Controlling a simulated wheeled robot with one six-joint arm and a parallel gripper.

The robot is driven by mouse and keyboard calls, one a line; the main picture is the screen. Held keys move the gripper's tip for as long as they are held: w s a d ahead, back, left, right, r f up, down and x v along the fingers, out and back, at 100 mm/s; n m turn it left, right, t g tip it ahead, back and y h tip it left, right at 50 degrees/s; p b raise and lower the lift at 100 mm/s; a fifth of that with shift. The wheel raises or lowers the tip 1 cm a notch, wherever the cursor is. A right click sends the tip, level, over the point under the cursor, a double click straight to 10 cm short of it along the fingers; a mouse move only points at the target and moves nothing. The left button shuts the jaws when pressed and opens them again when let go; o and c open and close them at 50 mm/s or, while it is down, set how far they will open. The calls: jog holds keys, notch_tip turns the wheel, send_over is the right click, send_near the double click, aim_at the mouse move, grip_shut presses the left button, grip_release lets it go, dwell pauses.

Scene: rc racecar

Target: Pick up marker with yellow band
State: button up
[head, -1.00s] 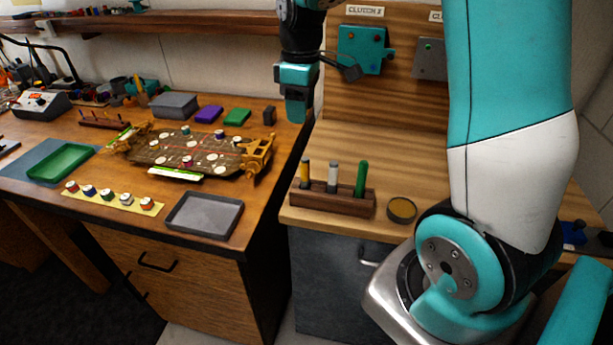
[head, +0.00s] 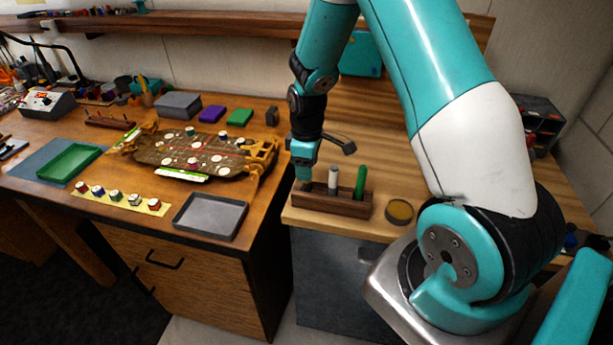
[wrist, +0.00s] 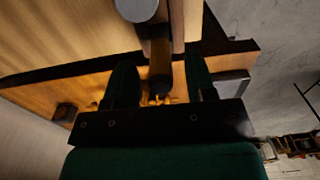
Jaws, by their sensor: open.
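A dark wooden marker holder (head: 335,206) stands on the right-hand bench. It holds a white-grey marker (head: 333,178) and a green marker (head: 360,181) upright. My gripper (head: 305,178) is down over the holder's left end, where it hides the marker with the yellow band. In the wrist view, my gripper (wrist: 162,84) is open, with a dark green finger on each side of a dark brownish marker (wrist: 160,66). Its band is too dark to make out, and I cannot tell whether the fingers touch it. The grey end of the white-grey marker also shows above it (wrist: 138,8).
A round tin (head: 400,211) sits right of the holder, close to it. On the left bench are a grey tray (head: 210,216), the racecar chassis (head: 195,153), a green tray (head: 68,162) and several small bottles on a yellow strip. A gap separates the two benches.

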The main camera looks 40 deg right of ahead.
jog(key=shift+f+p, duration=0.3)
jog(key=shift+f, duration=1.1)
jog(key=shift+c, duration=0.5)
grip_shut()
jog(key=shift+r, duration=0.15)
notch_tip(320, 180, up, 20)
jog(key=b, duration=0.4)
